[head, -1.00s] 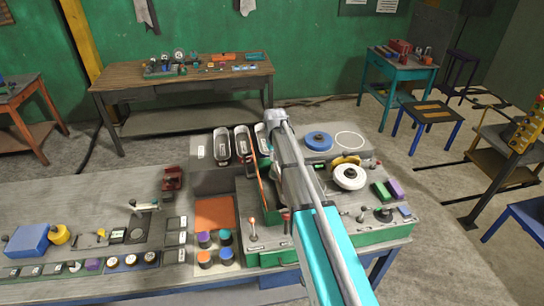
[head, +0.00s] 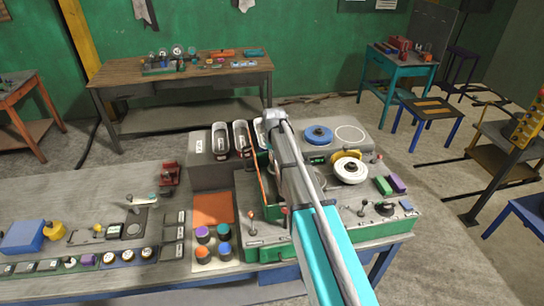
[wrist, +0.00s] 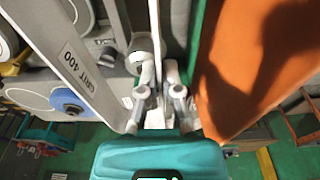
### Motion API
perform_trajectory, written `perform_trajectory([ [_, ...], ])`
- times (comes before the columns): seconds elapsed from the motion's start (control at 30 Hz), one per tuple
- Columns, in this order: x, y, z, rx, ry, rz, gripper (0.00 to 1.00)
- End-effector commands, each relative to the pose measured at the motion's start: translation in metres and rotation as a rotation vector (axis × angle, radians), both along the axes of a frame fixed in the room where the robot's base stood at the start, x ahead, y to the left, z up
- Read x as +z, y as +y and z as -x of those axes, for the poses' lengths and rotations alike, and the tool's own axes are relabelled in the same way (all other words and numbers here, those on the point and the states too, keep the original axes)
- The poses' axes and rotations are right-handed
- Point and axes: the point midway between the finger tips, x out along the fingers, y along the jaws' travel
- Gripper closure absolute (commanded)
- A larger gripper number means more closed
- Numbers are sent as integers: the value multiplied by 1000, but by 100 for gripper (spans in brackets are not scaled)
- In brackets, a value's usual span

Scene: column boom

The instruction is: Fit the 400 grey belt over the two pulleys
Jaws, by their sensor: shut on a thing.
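The grey belt (wrist: 78,62), marked GRIT 400, slants down toward my gripper (wrist: 157,88) in the wrist view. My gripper is shut on it; the pinched part is mostly covered by the fingers. In the head view my arm hides most of the belt and the gripper's fingers. A rounded white part (wrist: 145,50) lies just beyond the fingers and may be a pulley. I cannot make out both pulleys clearly, or whether the belt touches them. A broad orange strip (wrist: 250,60) stands close on the right of the gripper; it shows thin in the head view (head: 259,178).
A blue disc (head: 318,134), a white disc (head: 351,171) and small levers stand on the machine to the right of my arm. Grey trays (head: 220,140) stand behind on the left. Colored knobs (head: 203,234) and an orange pad (head: 213,208) lie left of the machine.

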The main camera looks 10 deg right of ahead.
Motion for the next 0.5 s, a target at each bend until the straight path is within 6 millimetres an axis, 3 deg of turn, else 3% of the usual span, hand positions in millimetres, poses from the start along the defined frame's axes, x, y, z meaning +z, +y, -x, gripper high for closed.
perform_trajectory([
  [0.5,-28,1,0,1,0,0,100],
])
